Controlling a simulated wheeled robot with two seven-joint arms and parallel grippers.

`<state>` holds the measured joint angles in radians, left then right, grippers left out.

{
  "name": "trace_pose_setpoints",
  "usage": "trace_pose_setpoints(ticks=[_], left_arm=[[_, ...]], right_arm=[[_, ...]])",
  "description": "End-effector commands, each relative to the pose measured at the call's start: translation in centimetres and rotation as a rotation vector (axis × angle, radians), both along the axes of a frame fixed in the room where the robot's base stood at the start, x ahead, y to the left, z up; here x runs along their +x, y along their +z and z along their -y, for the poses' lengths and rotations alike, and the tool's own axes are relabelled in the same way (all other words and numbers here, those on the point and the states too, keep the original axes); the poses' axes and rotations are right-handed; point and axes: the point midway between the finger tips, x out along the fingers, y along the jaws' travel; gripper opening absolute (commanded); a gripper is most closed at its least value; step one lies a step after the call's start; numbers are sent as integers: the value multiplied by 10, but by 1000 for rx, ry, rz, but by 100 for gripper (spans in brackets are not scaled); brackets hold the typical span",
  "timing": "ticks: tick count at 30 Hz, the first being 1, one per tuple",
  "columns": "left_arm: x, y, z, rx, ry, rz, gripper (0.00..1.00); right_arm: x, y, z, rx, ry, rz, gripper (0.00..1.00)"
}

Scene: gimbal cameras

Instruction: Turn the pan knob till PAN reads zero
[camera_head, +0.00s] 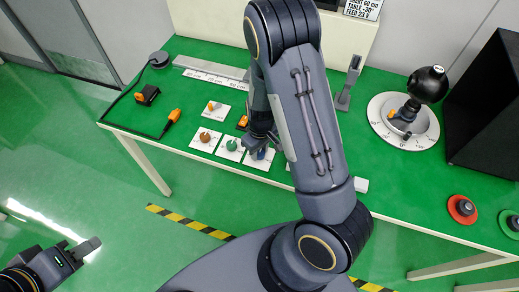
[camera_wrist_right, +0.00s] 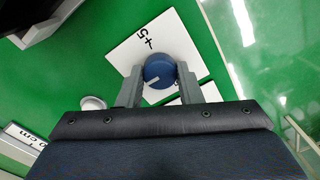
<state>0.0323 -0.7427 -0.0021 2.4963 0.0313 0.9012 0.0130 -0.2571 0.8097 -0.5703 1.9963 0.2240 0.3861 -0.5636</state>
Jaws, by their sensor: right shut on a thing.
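My right gripper (camera_wrist_right: 159,84) is shut on a blue knob (camera_wrist_right: 158,69), with one finger on each side of it. The knob has a white pointer line and stands on a white plate (camera_wrist_right: 130,50) marked "5" and "+". In the head view the blue knob (camera_head: 260,154) is mostly hidden by my right arm and gripper (camera_head: 262,146). A brown knob (camera_head: 205,137) and a green knob (camera_head: 231,145) stand on plates to its left. A black ball-shaped head (camera_head: 427,84) stands on a white dial (camera_head: 388,132) at right. My left gripper (camera_head: 88,248) hangs off the table, its opening unclear.
The green table (camera_head: 330,200) also holds a ruler bar (camera_head: 210,73), orange-and-black items (camera_head: 147,95), a grey stand (camera_head: 350,82), a black box (camera_head: 490,110) and a red button (camera_head: 462,208). A sign (camera_head: 362,8) is cut off at the top.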

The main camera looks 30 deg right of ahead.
Motion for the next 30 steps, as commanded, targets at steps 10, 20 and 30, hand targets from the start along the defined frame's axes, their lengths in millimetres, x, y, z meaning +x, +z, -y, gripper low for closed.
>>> trace_pose_setpoints(ticks=[10,20,30], left_arm=[[0,-2,0,0,0,0,36],[0,-2,0,0,0,0,36],[0,2,0,0,0,0,36]], right_arm=[[0,0,0,0,-208,1,9],[0,1,1,0,-520,1,9],[-1,1,1,0,-814,0,9]])
